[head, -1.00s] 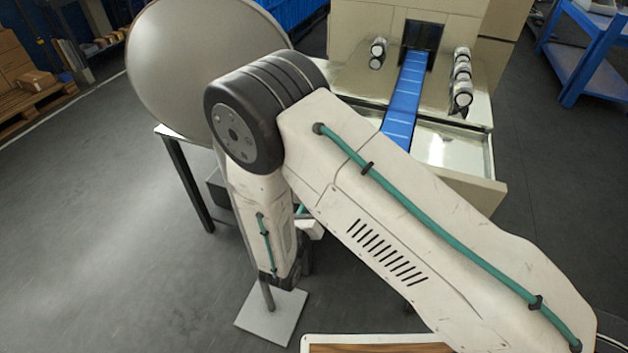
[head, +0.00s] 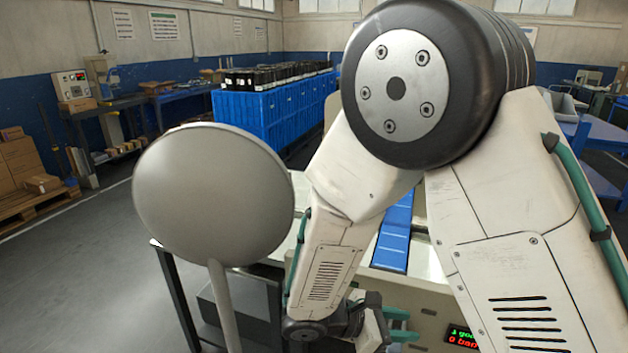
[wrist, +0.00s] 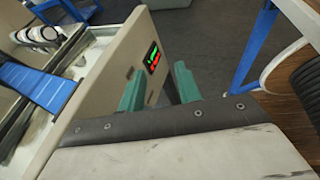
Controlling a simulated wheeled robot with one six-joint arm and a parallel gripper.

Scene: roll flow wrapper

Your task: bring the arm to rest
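My arm is bent, with its big dark elbow joint high in the head view and the forearm hanging down to the left. My gripper (head: 399,325) is low in front of the wrapper machine (head: 405,298), with its teal fingers pointing right. In the wrist view the gripper (wrist: 160,80) shows two teal fingers apart, with nothing between them. The machine's pale front panel (wrist: 112,72) is close beyond the fingers. Whether they touch it I cannot tell. My arm hides much of the machine in the head view.
A blue belt (head: 392,245) runs along the machine, and a display (head: 461,336) reads 1 good, 0 bad. A large grey disc on a post (head: 213,195) stands left of my forearm. Blue crates (head: 262,118) stand behind. Open floor (head: 75,260) lies at the left.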

